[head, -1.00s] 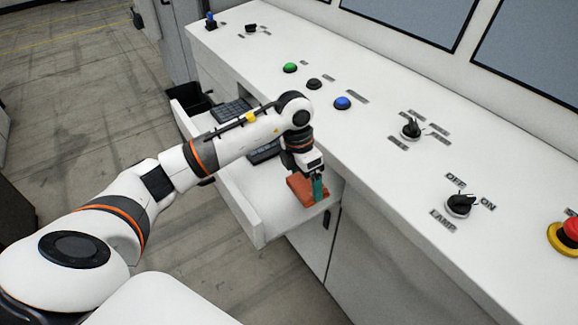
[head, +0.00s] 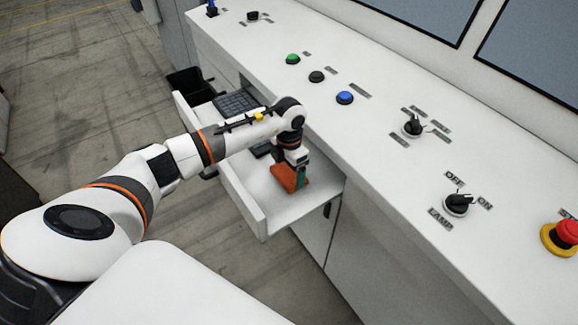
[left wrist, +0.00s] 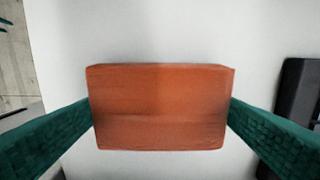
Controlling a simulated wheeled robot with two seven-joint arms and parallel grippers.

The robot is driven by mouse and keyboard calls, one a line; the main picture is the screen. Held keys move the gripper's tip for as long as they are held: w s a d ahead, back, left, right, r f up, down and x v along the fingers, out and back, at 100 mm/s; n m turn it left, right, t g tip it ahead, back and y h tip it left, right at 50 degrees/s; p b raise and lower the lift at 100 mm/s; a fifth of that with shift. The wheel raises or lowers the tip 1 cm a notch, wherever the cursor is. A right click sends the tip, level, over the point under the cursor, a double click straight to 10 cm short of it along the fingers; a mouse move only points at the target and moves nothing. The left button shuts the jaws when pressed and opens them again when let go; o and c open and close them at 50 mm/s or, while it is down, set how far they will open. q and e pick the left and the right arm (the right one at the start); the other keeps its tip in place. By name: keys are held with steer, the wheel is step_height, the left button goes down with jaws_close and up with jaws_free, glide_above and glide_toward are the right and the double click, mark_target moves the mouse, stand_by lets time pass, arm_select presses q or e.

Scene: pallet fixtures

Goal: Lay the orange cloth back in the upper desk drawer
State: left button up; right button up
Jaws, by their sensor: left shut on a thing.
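The orange cloth (head: 284,178) is a folded block at the open upper desk drawer (head: 282,211). My left gripper (head: 297,180) is shut on it. In the left wrist view the orange cloth (left wrist: 160,107) fills the space between the two green fingers, which touch its left and right sides. The white drawer floor (left wrist: 180,40) shows behind it. I cannot tell whether the cloth touches the floor. My right gripper is not in view.
A dark keyboard-like thing (head: 237,103) lies towards the drawer's far end, and another dark object (head: 262,149) is partly hidden by my arm. The white console top (head: 370,140) with buttons and knobs stands to the right. The drawer's near end has bare floor.

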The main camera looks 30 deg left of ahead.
mark_target(289, 172)
arm_select(q)
steer(key=shift+f, duration=0.25)
steer(key=o, duration=0.6)
steer(key=shift+r, duration=0.1)
step_height(289, 172, up, 12)
steer(key=b, duration=0.4)
